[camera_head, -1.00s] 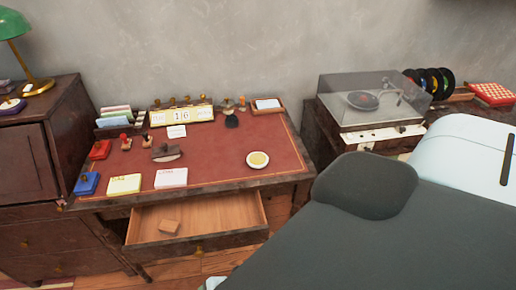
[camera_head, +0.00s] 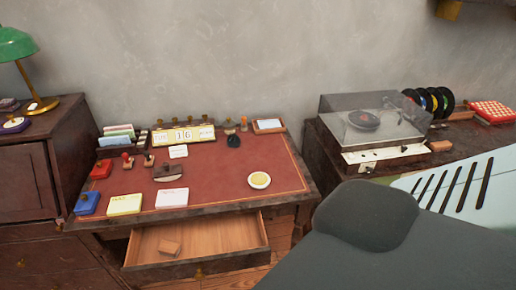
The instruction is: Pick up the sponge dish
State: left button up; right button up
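The sponge dish (camera_head: 250,184) is a small round white dish with a yellow sponge (camera_head: 260,179) in it. It stands upright on the red top of the desk (camera_head: 225,190), toward the right front. Nothing touches it. Neither of my grippers shows in the head view. A large dark grey and white part of my own body fills the lower right and hides the floor there.
Stamps, notepads and a date calendar (camera_head: 184,135) stand left and back. A record player (camera_head: 372,125) is at right. Desk space around the dish is clear.

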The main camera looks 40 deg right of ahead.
aim_at(258, 181)
jog(key=i+l, duration=0.15)
jog(key=i, duration=0.4)
jog(key=z, duration=1.65)
jog(key=k+j+z, duration=0.35)
jog(key=k+j, duration=0.4)
jog(key=j, duration=0.1)
